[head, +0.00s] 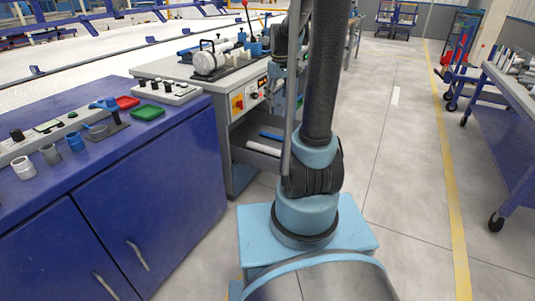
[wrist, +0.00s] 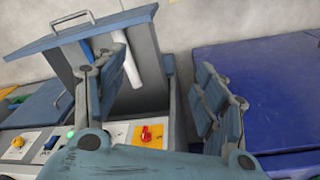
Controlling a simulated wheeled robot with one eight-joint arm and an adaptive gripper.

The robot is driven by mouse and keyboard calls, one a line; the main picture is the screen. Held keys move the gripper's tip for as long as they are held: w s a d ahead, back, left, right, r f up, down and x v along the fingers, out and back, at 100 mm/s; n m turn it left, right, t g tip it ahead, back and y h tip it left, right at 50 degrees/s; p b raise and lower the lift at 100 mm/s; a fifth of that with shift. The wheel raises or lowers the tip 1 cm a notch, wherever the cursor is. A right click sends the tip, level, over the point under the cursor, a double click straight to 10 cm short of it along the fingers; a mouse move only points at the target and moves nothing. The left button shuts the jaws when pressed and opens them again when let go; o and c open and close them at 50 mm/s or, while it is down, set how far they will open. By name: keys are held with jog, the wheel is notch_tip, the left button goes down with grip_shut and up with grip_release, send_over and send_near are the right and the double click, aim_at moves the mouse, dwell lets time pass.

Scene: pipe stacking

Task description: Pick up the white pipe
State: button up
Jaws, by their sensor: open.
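A white pipe (head: 263,149) lies in an open drawer-like bay under the grey workbench (head: 165,68), with a blue pipe (head: 271,135) behind it. In the wrist view a white pipe (wrist: 131,65) shows in the open bay, partly hidden at its upper end. My gripper (wrist: 157,88) is open, with one finger at left and one at right. The white pipe appears between the fingers in the picture, closer to the left one. I see no contact, and the gap in depth is hard to judge. My gripper is hard to make out in the head view behind my arm.
A blue cabinet (head: 150,190) stands at left with small fittings and red and green trays (head: 147,113) on top. The bench front has a control panel with a red knob (wrist: 146,134). The floor (head: 395,150) at right is clear up to a blue cart (head: 505,110).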

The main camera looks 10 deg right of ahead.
jog(key=w+f+n, duration=0.1)
jog(key=w+f, duration=0.4)
jog(key=w, duration=0.3)
jog(key=w+f+n, duration=0.2)
jog(key=w+f, duration=0.3)
jog(key=w, duration=0.3)
jog(key=n+g, duration=0.1)
jog(key=n, duration=0.1)
send_over(269, 148)
notch_tip(269, 148, down, 16)
jog(key=f, duration=0.9)
jog(key=w+f, duration=0.1)
jog(key=f, duration=0.3)
jog(key=shift+d, duration=0.2)
jog(key=shift+a+f, duration=0.15)
jog(key=shift+f, duration=1.2)
jog(key=shift+a+f, duration=0.1)
jog(key=shift+f, duration=1.2)
jog(key=shift+c, duration=0.6)
jog(key=c, duration=1.1)
